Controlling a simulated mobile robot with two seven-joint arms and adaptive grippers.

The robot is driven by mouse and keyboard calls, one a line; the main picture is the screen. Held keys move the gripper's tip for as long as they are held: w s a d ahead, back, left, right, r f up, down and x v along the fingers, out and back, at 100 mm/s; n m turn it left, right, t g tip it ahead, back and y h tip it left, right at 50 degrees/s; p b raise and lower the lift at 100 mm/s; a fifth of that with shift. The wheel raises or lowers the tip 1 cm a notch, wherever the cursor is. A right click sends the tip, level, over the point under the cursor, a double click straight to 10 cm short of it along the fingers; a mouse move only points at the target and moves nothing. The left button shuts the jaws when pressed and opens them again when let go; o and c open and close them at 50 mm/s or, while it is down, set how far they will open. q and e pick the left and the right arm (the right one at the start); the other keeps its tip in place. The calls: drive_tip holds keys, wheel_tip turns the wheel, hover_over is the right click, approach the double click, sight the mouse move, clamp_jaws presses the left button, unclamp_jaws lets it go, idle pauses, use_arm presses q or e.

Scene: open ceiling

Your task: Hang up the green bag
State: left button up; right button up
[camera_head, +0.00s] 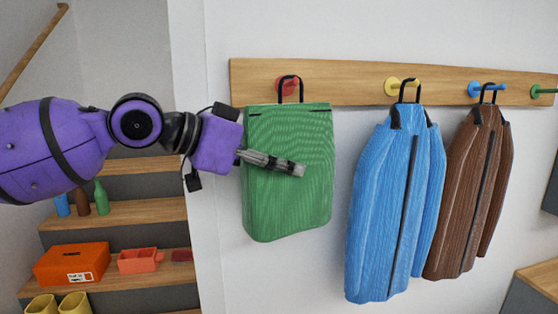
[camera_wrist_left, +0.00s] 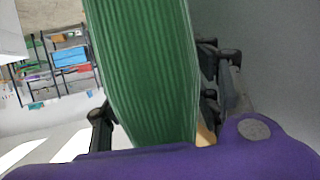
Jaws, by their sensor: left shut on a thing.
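The green bag (camera_head: 288,210) is upright against the white wall, below a wooden rail. Its black loop (camera_head: 301,92) overlaps the red peg (camera_head: 286,84); I cannot tell whether it rests on the peg or is only in front of it. My left gripper (camera_head: 285,165) is shut on the green bag, with one finger lying across its front face. In the left wrist view the green bag (camera_wrist_left: 150,70) fills the gap between the fingers of my left gripper. The far finger is hidden behind the bag in the head view. My right gripper is not in view.
The wooden rail (camera_head: 340,76) also has a yellow peg (camera_head: 393,86), a blue peg (camera_head: 474,88) and a green peg (camera_head: 541,91). A blue jacket (camera_head: 390,210) and a brown jacket (camera_head: 468,195) hang to the right. Shelves (camera_head: 140,212) with an orange box (camera_head: 72,264) stand at lower left.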

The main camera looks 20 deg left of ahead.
use_arm(q)
drive_tip(key=o, duration=1.2)
drive_tip(key=shift+r, duration=0.1)
drive_tip(key=shift+o, duration=1.3)
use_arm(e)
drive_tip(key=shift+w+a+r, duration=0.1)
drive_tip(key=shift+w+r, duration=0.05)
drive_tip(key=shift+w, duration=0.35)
use_arm(q)
drive_tip(key=v, duration=1.2)
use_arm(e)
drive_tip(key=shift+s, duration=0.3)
